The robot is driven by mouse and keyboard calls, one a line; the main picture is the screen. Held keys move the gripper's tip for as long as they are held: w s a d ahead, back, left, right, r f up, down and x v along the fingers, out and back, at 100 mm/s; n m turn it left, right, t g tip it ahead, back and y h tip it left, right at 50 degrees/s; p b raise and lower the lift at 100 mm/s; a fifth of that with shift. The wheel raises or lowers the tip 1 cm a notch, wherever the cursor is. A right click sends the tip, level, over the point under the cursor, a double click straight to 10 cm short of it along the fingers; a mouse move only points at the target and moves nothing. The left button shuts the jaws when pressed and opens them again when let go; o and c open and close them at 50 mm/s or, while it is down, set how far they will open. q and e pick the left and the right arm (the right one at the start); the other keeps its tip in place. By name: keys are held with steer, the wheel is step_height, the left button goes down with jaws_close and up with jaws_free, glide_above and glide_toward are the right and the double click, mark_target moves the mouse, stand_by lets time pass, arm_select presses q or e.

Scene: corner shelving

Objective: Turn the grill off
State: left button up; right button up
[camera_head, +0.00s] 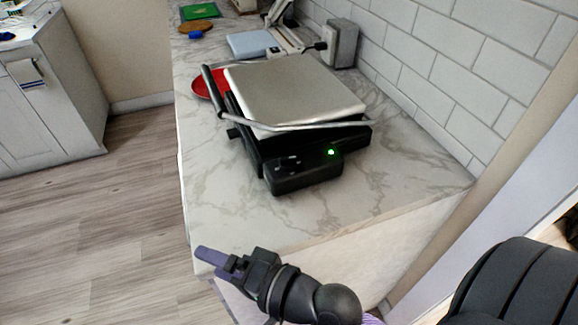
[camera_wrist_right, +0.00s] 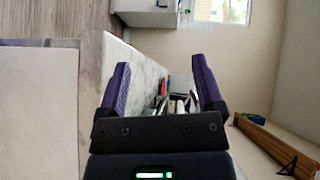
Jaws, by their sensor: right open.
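The grill (camera_head: 295,95) stands on the marble counter with its silver lid down. Its black control box (camera_head: 303,172) faces the counter's near end, and a green light (camera_head: 331,152) glows on it. My right gripper (camera_head: 212,256) is at the near left corner of the counter, in front of the grill and apart from it. In the right wrist view its two purple fingers (camera_wrist_right: 161,88) are spread with nothing between them. The grill cannot be made out clearly in the right wrist view. My left gripper is not in view.
The marble counter (camera_head: 400,185) is clear at its near end. A red plate (camera_head: 207,86) sits behind the grill's left side. A tiled wall (camera_head: 480,60) runs along the right. A grey cabinet (camera_head: 60,95) stands at the left, beyond open floor (camera_head: 110,220).

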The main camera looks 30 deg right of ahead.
mark_target(288, 162)
steer(key=w+d+m+t+h, duration=0.1)
steer(key=d+m+t+h, duration=0.1)
steer(key=m, duration=0.6)
steer(key=w+d+r+m+t+h, duration=0.1)
steer(key=d+m+t+h, duration=0.1)
steer(key=d+m+h, duration=0.3)
steer(key=w+d+r+m+t+h, duration=0.1)
steer(key=d+m+h, duration=0.2)
steer(key=m, duration=0.7)
steer(key=shift+w+d+r+m+t+h, duration=0.2)
steer(key=shift+d+r+m+t+h, duration=0.15)
steer(key=shift+h, duration=0.55)
steer(key=d+f+m+g+h, duration=0.1)
steer(key=m, duration=0.1)
steer(key=d+f+m+h, duration=0.1)
steer(key=m+h, duration=0.1)
steer(key=d+f+m+g+h, duration=0.1)
steer(key=m, duration=0.1)
steer(key=shift+s+d+m+g, duration=0.25)
steer(key=shift+s+d+g, duration=0.1)
steer(key=shift+s+d, duration=0.05)
steer(key=shift+m+h, duration=0.3)
steer(key=x, duration=1)
steer(key=shift+s+d+f, duration=0.1)
steer(key=shift+d+f, duration=0.1)
